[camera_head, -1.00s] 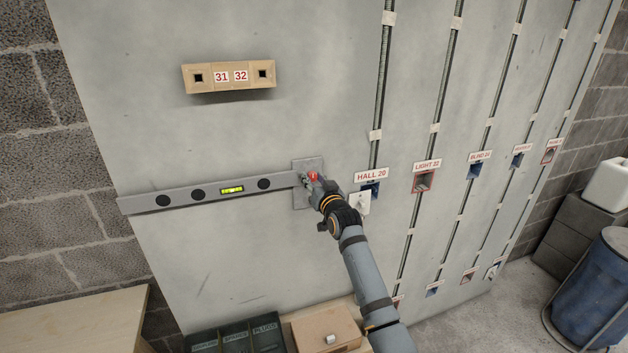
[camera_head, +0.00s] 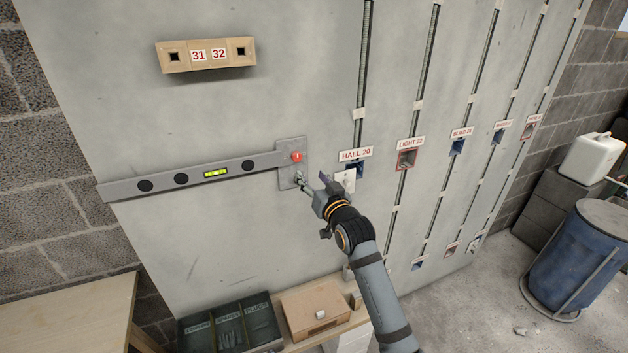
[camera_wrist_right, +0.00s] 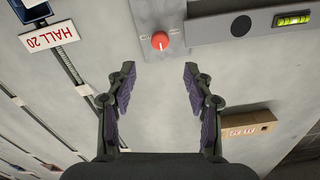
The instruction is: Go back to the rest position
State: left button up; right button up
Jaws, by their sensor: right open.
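My right gripper (camera_head: 311,183) is in front of the wall panel, just below and to the right of a red knob (camera_head: 297,156) on a grey plate (camera_head: 290,173). In the right wrist view its two fingers (camera_wrist_right: 160,90) are spread with nothing between them. The red knob (camera_wrist_right: 160,41) stands beyond the fingertips there, apart from them. My left gripper is in neither view.
A grey level (camera_head: 190,177) reaches left from the plate. A box marked 31 32 (camera_head: 207,69) is fixed above it. Labelled wall boxes such as HALL 20 (camera_head: 355,154) line the right. Below are a dark compartment tray (camera_head: 270,335) and a wooden box (camera_head: 315,309). A blue barrel (camera_head: 580,255) stands right.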

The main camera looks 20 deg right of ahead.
jog(key=shift+s, duration=0.3)
